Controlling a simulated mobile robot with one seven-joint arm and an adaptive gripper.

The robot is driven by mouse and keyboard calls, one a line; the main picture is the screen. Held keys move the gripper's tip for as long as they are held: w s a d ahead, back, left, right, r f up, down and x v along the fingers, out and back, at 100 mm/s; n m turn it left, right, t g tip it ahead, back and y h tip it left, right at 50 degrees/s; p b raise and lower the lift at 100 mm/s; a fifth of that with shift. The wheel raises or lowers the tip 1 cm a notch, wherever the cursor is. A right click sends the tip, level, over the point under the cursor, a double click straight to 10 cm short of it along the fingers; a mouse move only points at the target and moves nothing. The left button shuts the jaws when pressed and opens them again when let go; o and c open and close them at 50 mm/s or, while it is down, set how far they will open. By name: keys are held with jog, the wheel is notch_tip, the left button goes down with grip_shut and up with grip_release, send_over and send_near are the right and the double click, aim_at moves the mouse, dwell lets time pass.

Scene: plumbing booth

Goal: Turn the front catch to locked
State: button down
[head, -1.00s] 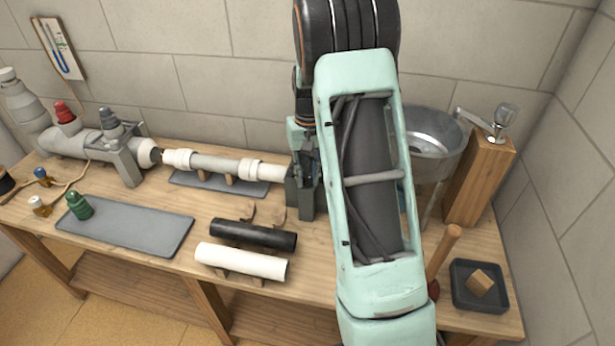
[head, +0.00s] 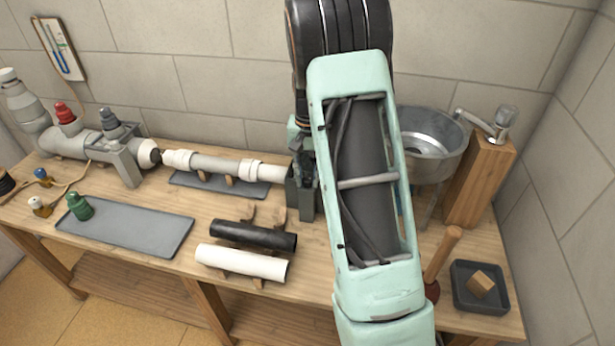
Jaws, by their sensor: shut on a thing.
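The dark grey clamp block (head: 304,203) stands at the right end of the white and grey pipe (head: 222,165). My gripper (head: 306,178) is at the upper front of this block, partly hidden by my own arm. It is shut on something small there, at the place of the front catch. The catch itself is hidden by the fingers and arm, so its angle cannot be read.
A black pipe (head: 253,236) and a white pipe (head: 242,263) lie on cradles in front. A metal basin (head: 432,147), a wooden tap post (head: 480,180), a plunger (head: 443,257) and a dark tray (head: 466,298) stand to the right. A grey mat (head: 130,229) lies left.

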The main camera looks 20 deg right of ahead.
aim_at(308, 178)
jog(key=c, duration=1.7)
grip_release()
jog(key=shift+r, duration=0.15)
notch_tip(308, 178, up, 12)
jog(key=shift+d+f, duration=0.1)
jog(key=shift+f, duration=0.05)
